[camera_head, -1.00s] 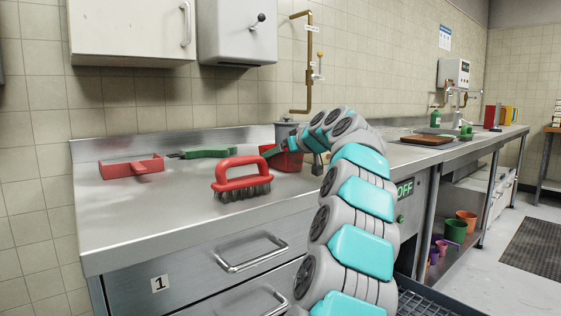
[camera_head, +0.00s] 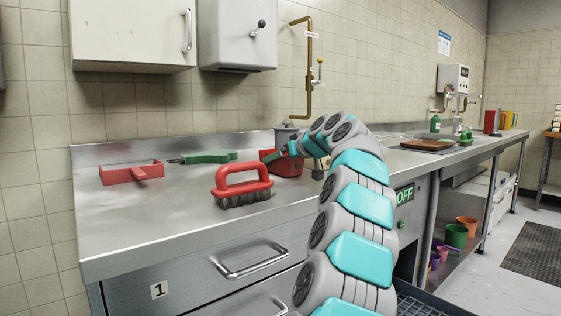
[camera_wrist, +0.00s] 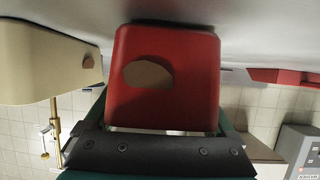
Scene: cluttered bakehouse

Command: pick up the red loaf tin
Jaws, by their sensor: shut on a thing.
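The red loaf tin (camera_head: 287,166) is at the back of the steel counter, left of my bent wrist in the head view. My gripper (camera_head: 291,150) is shut on it, with a green finger showing at its upper edge. My arm hides the tin's right side. In the wrist view the tin (camera_wrist: 190,80) fills the middle, between the dark green fingers of my gripper (camera_wrist: 163,118). A brownish oval patch shows on its face. I cannot tell whether the tin is clear of the counter.
A red scrubbing brush (camera_head: 242,188) stands in front of the tin. A red scoop-like tray (camera_head: 116,175) and a green-handled tool (camera_head: 208,157) lie further left. A metal pot (camera_head: 285,134) stands behind. The counter's front left (camera_head: 140,230) is clear.

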